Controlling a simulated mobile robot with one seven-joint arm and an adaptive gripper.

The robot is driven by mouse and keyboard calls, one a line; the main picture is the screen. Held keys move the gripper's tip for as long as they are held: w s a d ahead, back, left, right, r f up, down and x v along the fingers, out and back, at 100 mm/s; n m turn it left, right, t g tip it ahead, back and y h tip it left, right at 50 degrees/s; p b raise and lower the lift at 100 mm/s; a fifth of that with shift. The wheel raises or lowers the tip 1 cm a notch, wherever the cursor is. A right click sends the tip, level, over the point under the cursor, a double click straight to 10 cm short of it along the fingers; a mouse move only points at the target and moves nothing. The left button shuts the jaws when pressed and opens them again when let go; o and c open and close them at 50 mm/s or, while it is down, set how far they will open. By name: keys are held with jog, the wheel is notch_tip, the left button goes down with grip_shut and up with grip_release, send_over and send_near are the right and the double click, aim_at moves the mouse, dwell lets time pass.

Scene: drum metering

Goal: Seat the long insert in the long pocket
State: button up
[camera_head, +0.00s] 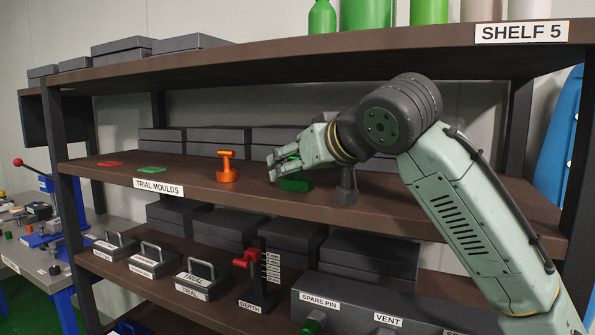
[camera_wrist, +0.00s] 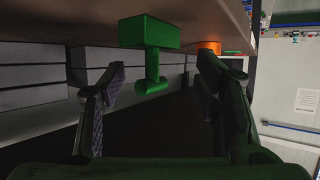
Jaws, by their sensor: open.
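A green block with a T-shaped handle (camera_head: 296,186) sits on the middle shelf, and I take it for the long insert. It also shows in the wrist view (camera_wrist: 150,35), where its handle lies ahead of and between my spread fingers. My gripper (camera_head: 280,166) is open at this block in the head view and partly covers its handle. The fingers are apart from the handle in the wrist view. An orange piece with a handle (camera_head: 227,168) stands to the left. A dark grey handled piece (camera_head: 346,190) stands to the right. I cannot make out the long pocket.
A flat green piece (camera_head: 152,170) and a flat red piece (camera_head: 109,164) lie at the shelf's left. Dark boxes (camera_head: 220,139) line its back. Handled trial blocks (camera_head: 195,282) stand on the shelf below.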

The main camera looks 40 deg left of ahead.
jog(key=shift+x, duration=0.95)
grip_shut()
